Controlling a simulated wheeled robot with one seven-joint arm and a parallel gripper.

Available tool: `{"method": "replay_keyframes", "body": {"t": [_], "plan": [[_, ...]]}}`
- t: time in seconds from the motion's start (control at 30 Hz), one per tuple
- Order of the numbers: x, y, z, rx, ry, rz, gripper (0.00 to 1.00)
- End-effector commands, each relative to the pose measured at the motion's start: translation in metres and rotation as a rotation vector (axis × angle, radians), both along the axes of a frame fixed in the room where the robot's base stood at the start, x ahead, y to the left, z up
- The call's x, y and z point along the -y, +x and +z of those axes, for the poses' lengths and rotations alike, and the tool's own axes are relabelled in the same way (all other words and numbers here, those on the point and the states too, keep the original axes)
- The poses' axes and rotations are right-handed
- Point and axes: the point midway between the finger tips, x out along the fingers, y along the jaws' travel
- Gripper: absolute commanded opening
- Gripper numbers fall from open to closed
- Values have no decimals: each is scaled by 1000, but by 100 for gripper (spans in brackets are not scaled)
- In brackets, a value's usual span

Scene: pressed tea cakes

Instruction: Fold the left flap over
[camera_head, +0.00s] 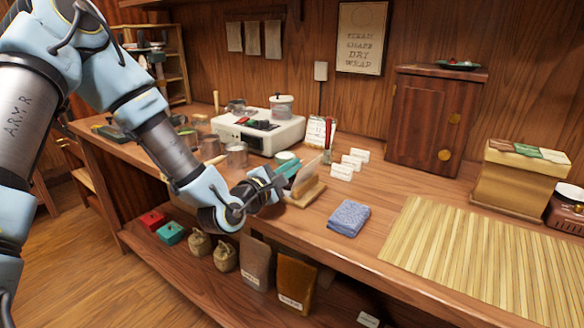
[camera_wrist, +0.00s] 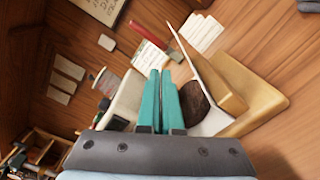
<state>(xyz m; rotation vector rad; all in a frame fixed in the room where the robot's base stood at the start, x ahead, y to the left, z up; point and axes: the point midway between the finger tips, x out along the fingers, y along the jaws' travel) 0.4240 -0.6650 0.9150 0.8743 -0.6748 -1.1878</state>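A dark brown pressed tea cake (camera_wrist: 194,104) lies on white wrapping paper (camera_wrist: 214,122) on a light wooden block (camera_wrist: 262,104); the block also shows in the head view (camera_head: 311,195). One white paper flap (camera_wrist: 203,68) stands up steeply beside the cake in the wrist view. In the head view the standing paper (camera_head: 308,174) shows above the block. My gripper (camera_wrist: 162,76) has its teal fingers close together, beside the cake, with nothing visible between them. In the head view my gripper (camera_head: 290,170) is at the block's left side. Other flaps are hidden or unclear.
A cream steamer (camera_head: 258,128) stands behind. White cards (camera_head: 349,165) stand behind the block. A folded blue cloth (camera_head: 348,217) and a bamboo mat (camera_head: 470,258) lie to the right. A wooden cabinet (camera_head: 434,118) stands at the back.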

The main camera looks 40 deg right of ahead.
Motion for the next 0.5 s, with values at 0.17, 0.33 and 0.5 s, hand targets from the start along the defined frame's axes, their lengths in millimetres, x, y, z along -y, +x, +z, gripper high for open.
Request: {"method": "replay_keyframes", "body": {"t": [0.17, 0.33, 0.5], "plan": [[0, 0, 0, 0, 1, -1, 0], [0, 0, -1, 7, 3, -1, 0], [1, -2, -7, 103, 26, -1, 0]]}}
